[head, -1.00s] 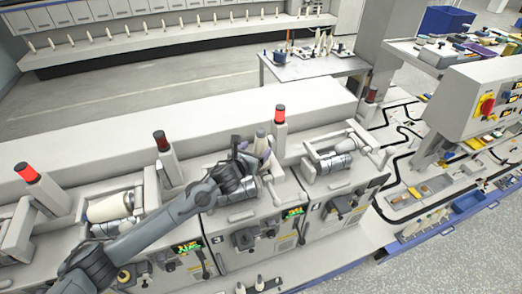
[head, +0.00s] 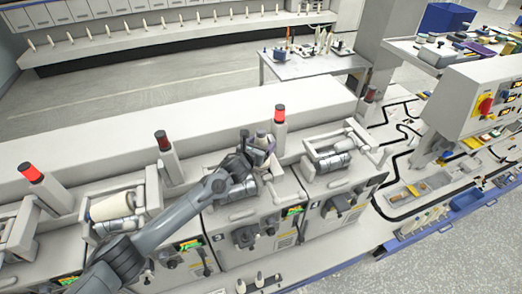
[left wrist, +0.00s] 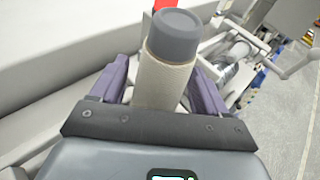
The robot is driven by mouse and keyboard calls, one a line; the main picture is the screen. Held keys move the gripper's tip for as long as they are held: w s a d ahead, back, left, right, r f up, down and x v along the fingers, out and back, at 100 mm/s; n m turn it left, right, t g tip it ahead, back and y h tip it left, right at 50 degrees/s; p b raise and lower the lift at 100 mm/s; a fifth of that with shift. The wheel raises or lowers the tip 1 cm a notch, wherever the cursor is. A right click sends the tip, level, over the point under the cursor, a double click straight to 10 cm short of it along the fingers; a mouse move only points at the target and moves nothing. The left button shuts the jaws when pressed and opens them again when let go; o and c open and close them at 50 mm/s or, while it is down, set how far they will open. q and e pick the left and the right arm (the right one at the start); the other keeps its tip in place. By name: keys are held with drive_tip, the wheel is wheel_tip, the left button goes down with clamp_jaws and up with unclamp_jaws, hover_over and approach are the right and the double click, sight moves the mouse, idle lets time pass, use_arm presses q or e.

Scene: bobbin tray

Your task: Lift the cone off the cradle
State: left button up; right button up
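The cone (left wrist: 163,82) is a pale, slim piece with a grey cap at its end. The cone is mostly hidden by the gripper in the head view. My right gripper is not in view.
A wound cone (head: 112,206) lies in the left unit. The right unit's cradle (head: 328,158) is beside the gripper. A side table (head: 305,66) stands behind.

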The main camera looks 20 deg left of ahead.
use_arm(q)
drive_tip(key=c, duration=0.9)
drive_tip(key=shift+r, duration=0.1)
wheel_tip(320, 180, up, 14)
idle(0.3)
